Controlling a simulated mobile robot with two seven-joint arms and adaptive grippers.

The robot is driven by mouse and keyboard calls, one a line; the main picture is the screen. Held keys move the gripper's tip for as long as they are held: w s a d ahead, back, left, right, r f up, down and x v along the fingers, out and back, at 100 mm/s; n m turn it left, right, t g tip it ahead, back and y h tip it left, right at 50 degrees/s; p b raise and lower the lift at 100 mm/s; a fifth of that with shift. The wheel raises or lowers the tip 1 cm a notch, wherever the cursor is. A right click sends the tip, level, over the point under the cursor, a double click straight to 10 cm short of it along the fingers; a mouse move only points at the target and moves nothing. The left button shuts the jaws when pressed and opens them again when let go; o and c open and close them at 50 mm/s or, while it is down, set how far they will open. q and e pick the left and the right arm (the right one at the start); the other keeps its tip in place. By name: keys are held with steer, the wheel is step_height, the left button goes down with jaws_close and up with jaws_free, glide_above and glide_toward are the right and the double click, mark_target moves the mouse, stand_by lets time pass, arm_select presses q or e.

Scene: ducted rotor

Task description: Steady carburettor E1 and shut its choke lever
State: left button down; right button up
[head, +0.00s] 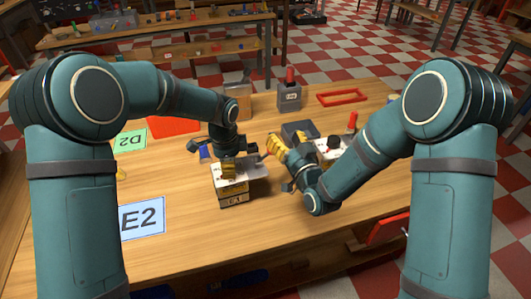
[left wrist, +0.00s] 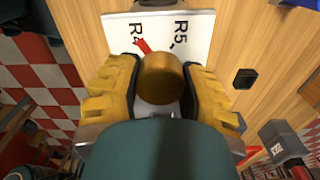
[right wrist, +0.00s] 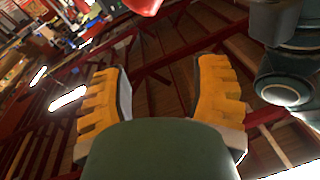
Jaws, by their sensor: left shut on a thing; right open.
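Carburettor E1 (head: 234,198) is a box with a white top and an E1 label on its front, standing on the wooden table. My left gripper (head: 228,170) comes down on its top. In the left wrist view, that gripper (left wrist: 160,85) is shut on a round brass-coloured part (left wrist: 162,78) above a white plate (left wrist: 196,28) marked R4 and R5. A small red lever (left wrist: 143,46) sticks out beside the brass part; I cannot tell whether it is the choke lever. My right gripper (head: 281,150) is open, right of E1 and apart from it; the right wrist view shows it empty (right wrist: 163,95).
A second white-topped unit (head: 330,147) and a dark grey box (head: 299,131) stand right of E1. The E2 card (head: 142,217) lies at front left; the table front is mostly clear.

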steer(key=w+a+n+g, duration=0.3)
steer(key=w+n+g, duration=0.2)
steer(key=w+n, duration=0.25)
steer(key=n+g+h, duration=0.6)
steer(key=n+g, duration=0.4)
steer(key=n, duration=0.4)
glide_toward(267, 153)
steer(key=w+d, duration=0.1)
steer(key=w+r, duration=0.1)
steer(key=shift+w+d+r, duration=0.2)
steer(key=shift+w+d, duration=0.05)
steer(key=shift+d, duration=0.15)
steer(key=shift+n+g, duration=0.25)
steer(key=shift+g, duration=0.05)
steer(key=x, duration=0.7)
steer(key=s+x, duration=0.1)
steer(key=x, duration=0.3)
steer(key=shift+w+d+f, duration=0.1)
steer(key=shift+d+f, duration=0.15)
steer(key=shift+f, duration=0.15)
